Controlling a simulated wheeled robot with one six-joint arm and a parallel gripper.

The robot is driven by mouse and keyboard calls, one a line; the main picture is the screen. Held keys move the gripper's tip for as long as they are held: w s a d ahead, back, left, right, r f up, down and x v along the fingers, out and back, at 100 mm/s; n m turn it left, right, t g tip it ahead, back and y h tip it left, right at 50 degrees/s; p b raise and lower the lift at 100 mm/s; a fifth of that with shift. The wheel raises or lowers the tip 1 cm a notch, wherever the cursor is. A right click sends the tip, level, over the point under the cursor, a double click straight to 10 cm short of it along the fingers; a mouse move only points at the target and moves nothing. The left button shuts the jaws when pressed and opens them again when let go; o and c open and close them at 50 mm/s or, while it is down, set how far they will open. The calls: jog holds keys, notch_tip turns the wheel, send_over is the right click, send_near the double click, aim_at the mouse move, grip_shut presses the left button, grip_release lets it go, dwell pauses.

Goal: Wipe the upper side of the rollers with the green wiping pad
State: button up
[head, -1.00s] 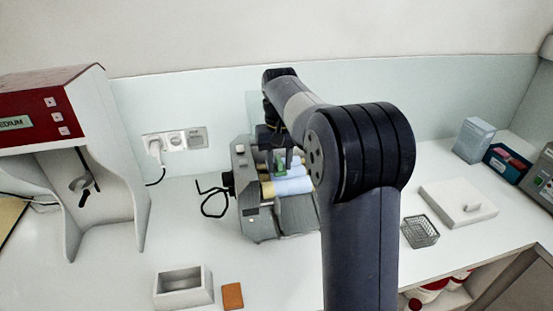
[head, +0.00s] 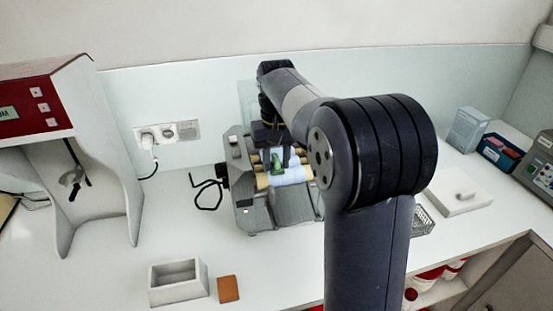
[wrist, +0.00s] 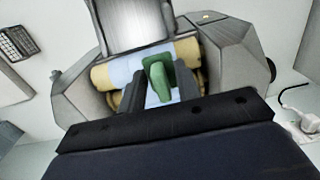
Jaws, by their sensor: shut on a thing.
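The mill (head: 240,215) stands on the counter, a grey machine with tan-ended rollers (head: 263,182) carrying pale blue-white patches. My gripper (head: 278,168) is over the rollers and shut on the green wiping pad (head: 277,171). In the wrist view the pad (wrist: 158,80) sits between the two dark fingers of my gripper (wrist: 157,92), its body over the front roller (wrist: 110,76). I cannot tell whether its underside touches the roller. My arm hides the right side of the mill in the head view.
A white open box (head: 178,282) and a brown block (head: 228,289) lie at the front. A wire basket (head: 423,221) and a white slab with a knob (head: 458,193) are to the right. A red-and-white machine (head: 80,150) stands left. A black cable (head: 206,187) loops left of the mill.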

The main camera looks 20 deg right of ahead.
jog(key=shift+f, duration=0.5)
